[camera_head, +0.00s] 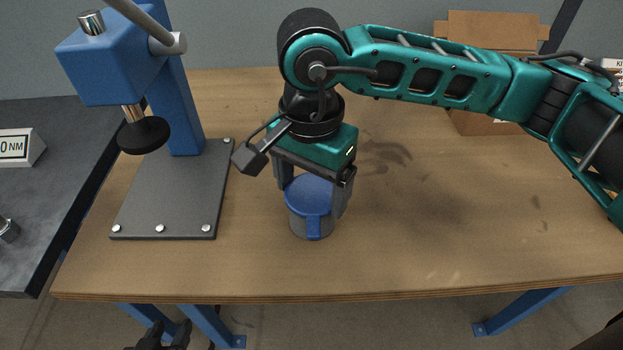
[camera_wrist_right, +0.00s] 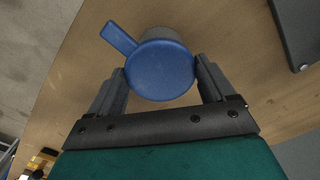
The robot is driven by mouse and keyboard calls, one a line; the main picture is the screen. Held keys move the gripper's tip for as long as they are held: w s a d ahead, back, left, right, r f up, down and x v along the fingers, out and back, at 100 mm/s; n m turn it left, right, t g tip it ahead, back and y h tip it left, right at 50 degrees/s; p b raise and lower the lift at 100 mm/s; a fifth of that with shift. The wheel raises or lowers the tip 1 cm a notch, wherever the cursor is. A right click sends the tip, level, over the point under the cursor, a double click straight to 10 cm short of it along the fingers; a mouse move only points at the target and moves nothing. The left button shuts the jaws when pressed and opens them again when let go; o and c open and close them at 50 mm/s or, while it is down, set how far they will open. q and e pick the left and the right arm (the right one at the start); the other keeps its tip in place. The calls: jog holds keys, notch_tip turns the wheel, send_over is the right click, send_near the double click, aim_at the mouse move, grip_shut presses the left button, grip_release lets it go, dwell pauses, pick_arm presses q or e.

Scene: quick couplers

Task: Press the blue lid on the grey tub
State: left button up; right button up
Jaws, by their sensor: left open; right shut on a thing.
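The grey tub (camera_head: 298,228) stands on the wooden table in the head view, with the blue lid (camera_head: 308,192) on top of it. The lid's tab (camera_head: 314,229) points toward the near table edge. In the right wrist view the lid (camera_wrist_right: 160,72) fills the space between the fingers and hides most of the tub. I cannot tell how tightly the lid sits. My left gripper (camera_head: 163,336), at the bottom edge, is open, below table height and mostly out of frame.
A blue press (camera_head: 180,100) with a black round pad (camera_head: 144,135) stands left of the tub on a dark base plate (camera_head: 175,205). A cardboard box (camera_head: 487,122) is at the back right.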

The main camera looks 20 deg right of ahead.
jog(key=shift+f, duration=0.15)
jog(key=o, duration=0.7)
jog(key=shift+o, duration=0.2)
notch_tip(320, 180, up, 13)
jog(key=shift+p, duration=0.35)
